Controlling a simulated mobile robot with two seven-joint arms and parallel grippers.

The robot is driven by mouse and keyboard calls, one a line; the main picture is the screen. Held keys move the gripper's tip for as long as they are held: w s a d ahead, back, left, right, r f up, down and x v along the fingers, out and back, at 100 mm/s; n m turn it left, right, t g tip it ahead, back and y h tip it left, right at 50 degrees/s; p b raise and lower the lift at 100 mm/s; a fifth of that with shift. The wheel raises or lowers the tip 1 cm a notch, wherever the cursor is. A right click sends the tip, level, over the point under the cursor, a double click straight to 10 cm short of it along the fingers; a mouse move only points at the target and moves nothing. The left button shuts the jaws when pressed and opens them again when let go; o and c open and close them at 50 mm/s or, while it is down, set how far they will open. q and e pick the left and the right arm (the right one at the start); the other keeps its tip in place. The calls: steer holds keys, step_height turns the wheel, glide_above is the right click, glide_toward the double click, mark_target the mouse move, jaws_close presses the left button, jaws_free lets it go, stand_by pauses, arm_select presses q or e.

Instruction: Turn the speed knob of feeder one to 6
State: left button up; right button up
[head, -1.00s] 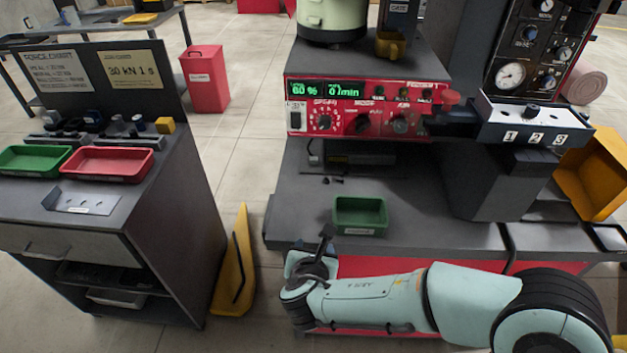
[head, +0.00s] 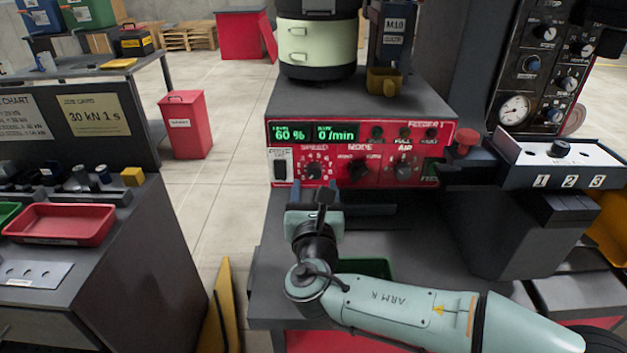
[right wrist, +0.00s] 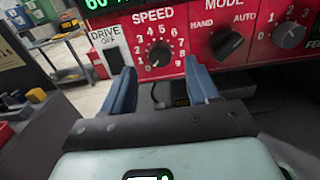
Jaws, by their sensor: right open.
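The speed knob (head: 314,172) is a small black dial on the red panel of feeder one (head: 345,150). In the right wrist view the knob (right wrist: 160,54) sits in a ring of white numbers under the word SPEED. I cannot clearly read which number it points to. My right gripper (head: 311,191) is just below and in front of the knob, open and empty. In the right wrist view its two blue fingers (right wrist: 159,76) stand apart on either side below the dial, with the knob seen between them. My left gripper is not in view.
The display (head: 315,133) reads 60 % and 0 /min. The drive switch (right wrist: 109,48), marked OFF, is left of the knob. The mode knob (head: 358,171) is to its right. A green tray (head: 365,267) lies partly hidden behind my arm.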

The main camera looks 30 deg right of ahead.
mark_target(315, 173)
steer(key=shift+x, duration=2.35)
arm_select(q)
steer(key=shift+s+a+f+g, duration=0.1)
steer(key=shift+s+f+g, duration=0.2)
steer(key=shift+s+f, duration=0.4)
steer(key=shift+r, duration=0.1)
arm_select(e)
steer(key=c, duration=1)
arm_select(q)
steer(key=shift+b, duration=0.3)
arm_select(e)
steer(key=shift+c, duration=0.2)
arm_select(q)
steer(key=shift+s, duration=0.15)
